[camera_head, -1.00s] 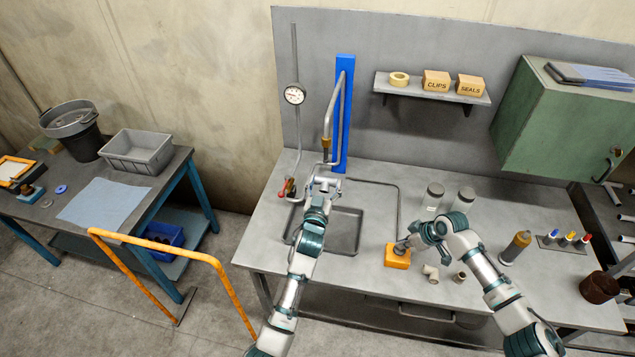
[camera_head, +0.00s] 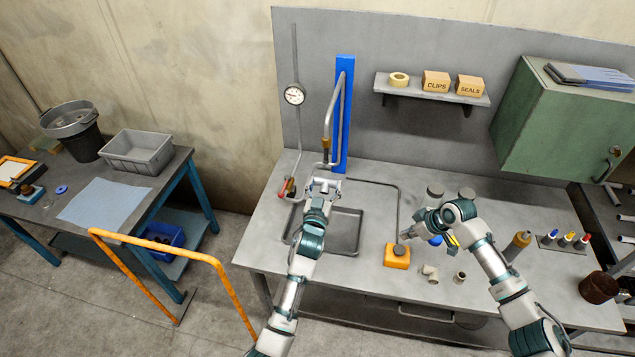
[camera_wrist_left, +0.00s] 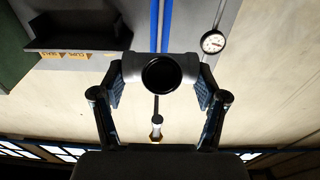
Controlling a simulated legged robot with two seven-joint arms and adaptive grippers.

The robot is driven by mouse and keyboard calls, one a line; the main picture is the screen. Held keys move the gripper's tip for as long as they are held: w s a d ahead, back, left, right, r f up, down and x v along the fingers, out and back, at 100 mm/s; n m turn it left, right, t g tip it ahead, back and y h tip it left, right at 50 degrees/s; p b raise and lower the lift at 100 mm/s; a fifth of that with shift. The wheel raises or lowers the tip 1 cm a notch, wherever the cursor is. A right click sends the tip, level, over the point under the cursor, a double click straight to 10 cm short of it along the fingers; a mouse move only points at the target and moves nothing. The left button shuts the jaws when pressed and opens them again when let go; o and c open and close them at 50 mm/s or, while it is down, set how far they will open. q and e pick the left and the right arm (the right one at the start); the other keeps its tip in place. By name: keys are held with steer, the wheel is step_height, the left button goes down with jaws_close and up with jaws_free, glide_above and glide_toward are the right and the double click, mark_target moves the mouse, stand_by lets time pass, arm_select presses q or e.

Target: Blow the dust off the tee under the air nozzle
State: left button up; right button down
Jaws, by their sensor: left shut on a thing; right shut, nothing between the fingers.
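My left gripper (camera_head: 323,184) is shut on a grey pipe tee (camera_wrist_left: 135,68), whose round dark opening faces the camera in the left wrist view. In the head view the tee is close below the air nozzle (camera_head: 326,152), over the near-back edge of the sink. The nozzle also shows in the left wrist view (camera_wrist_left: 156,128), apart from the tee. My right gripper (camera_head: 406,236) is shut and empty, just above the orange box (camera_head: 397,257) at the end of the air pipe. Whether it touches the box is unclear. Dust on the tee cannot be made out.
The sink basin (camera_head: 345,240) lies below my left arm. Loose fittings (camera_head: 430,273) stand right of the orange box. Two jars (camera_head: 435,191) are partly hidden behind my right arm. A bottle (camera_head: 518,246) and markers are further right.

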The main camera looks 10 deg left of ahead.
arm_select(q)
steer(key=shift+s+r+p, duration=0.2)
steer(key=shift+s+p, duration=0.15)
steer(key=shift+s, duration=0.15)
steer(key=s+p, duration=0.4)
steer(key=s, duration=0.4)
steer(key=shift+s+p, duration=0.3)
steer(key=shift+s, duration=0.1)
steer(key=shift+f, duration=0.1)
